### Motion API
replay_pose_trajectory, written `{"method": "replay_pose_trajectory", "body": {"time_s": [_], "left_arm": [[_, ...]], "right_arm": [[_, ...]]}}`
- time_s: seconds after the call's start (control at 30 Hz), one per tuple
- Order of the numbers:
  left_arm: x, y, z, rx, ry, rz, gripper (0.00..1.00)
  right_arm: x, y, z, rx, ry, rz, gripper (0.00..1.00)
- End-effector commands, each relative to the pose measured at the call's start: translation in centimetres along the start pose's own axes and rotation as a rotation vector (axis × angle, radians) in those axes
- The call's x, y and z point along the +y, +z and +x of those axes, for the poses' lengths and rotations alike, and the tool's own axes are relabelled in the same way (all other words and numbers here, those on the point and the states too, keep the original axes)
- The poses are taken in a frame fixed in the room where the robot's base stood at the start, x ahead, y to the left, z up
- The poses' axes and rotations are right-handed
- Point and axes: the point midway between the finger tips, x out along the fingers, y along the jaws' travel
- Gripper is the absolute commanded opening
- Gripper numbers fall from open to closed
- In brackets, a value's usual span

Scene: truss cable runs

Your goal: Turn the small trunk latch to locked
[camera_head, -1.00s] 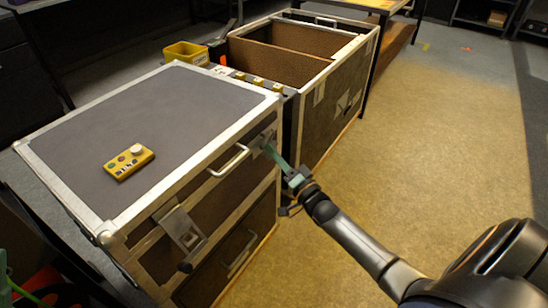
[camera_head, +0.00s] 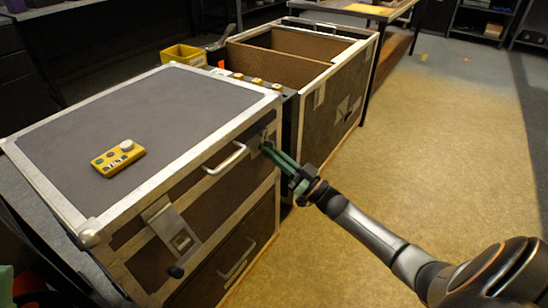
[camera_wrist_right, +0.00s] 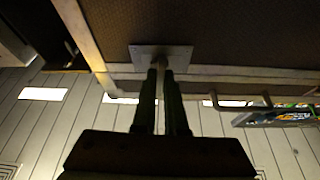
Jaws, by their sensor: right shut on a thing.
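The trunk (camera_head: 140,105) is a dark case with pale metal edges, at the left in the head view. The small latch (camera_head: 264,137) is a metal plate high on its front, near the right corner. In the wrist view the latch plate (camera_wrist_right: 180,52) is square and grey. My right gripper (camera_head: 266,148) reaches it from the right with green fingers. In the wrist view the fingertips are shut on the latch's small turning piece, which they mostly hide. I cannot read the latch's angle.
A larger hinged latch (camera_head: 174,232) hangs on the trunk front at left. A handle (camera_head: 226,158) sits between the latches. A yellow button box (camera_head: 118,157) lies on the lid. An open case (camera_head: 345,95) stands behind. The floor at right (camera_head: 450,140) is clear.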

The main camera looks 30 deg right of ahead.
Motion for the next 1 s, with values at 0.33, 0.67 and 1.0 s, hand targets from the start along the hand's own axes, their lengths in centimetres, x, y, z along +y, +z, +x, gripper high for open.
{"method": "replay_pose_trajectory", "body": {"time_s": [0.33, 0.67, 1.0], "left_arm": [[0.24, 0.44, -0.36, -0.002, -0.001, 0.005, 0.00], [0.18, 0.44, -0.32, -0.002, -0.007, 0.003, 0.00], [0.18, 0.44, -0.32, -0.003, -0.007, 0.003, 0.00]], "right_arm": [[0.09, 0.02, 0.00, -0.001, -0.037, -0.089, 0.00], [0.08, -0.03, 0.02, -0.001, -0.040, -0.099, 0.00], [0.08, -0.03, 0.02, -0.001, -0.040, -0.097, 0.35]]}}
